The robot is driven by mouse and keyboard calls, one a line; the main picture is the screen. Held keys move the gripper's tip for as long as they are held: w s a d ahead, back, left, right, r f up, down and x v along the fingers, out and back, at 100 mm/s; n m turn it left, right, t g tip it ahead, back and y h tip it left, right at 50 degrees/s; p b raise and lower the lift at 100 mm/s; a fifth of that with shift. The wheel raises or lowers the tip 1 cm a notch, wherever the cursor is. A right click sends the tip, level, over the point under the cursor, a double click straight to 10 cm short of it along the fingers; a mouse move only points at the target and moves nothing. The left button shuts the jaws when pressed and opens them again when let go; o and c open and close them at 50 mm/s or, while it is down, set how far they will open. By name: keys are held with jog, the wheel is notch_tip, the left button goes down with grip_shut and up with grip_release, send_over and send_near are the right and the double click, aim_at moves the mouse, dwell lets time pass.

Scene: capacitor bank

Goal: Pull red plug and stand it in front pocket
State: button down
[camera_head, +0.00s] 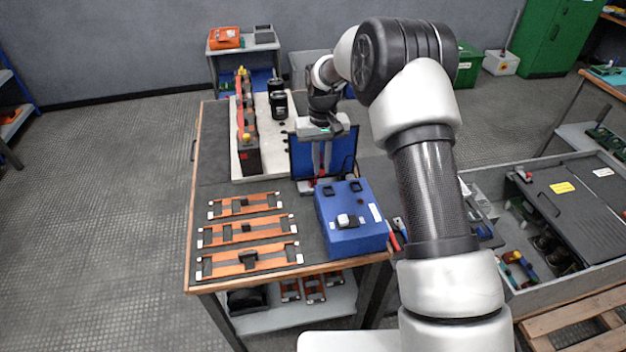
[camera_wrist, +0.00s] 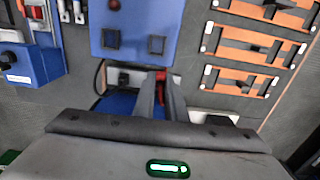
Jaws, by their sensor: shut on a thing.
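The red plug (camera_wrist: 161,75) shows as a small red patch between my fingertips in the wrist view; the fingers cover most of it. My gripper (camera_wrist: 160,90) is shut on it, close to the edge of the blue box (camera_wrist: 135,25). In the head view my gripper (camera_head: 321,178) points down at the far left corner of the blue box (camera_head: 345,238), in front of an upright blue panel (camera_head: 305,155). I cannot tell there whether the plug touches the box or the bench. The front pocket cannot be made out clearly.
Several orange bars (camera_head: 240,262) lie on the bench left of the blue box. A pale board (camera_head: 238,165) with a red-topped row of parts and black cylinders (camera_head: 279,105) stands behind. Red-handled tools (camera_head: 394,238) are at the box's right. A grey crate (camera_head: 535,285) stands right.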

jog(key=shift+s+d+b, duration=0.1)
jog(key=shift+s+d, duration=0.25)
jog(key=shift+s, duration=0.35)
jog(key=shift+s+d+b, duration=0.1)
jog(key=shift+s+d, duration=0.25)
jog(key=shift+s, duration=0.4)
jog(key=shift+s+d+b, duration=0.1)
jog(key=shift+s+d, duration=0.25)
jog(key=shift+s, duration=0.35)
jog(key=shift+f, duration=0.15)
jog(key=shift+f+b, duration=0.45)
jog(key=shift+f, duration=0.2)
jog(key=shift+f, duration=0.45)
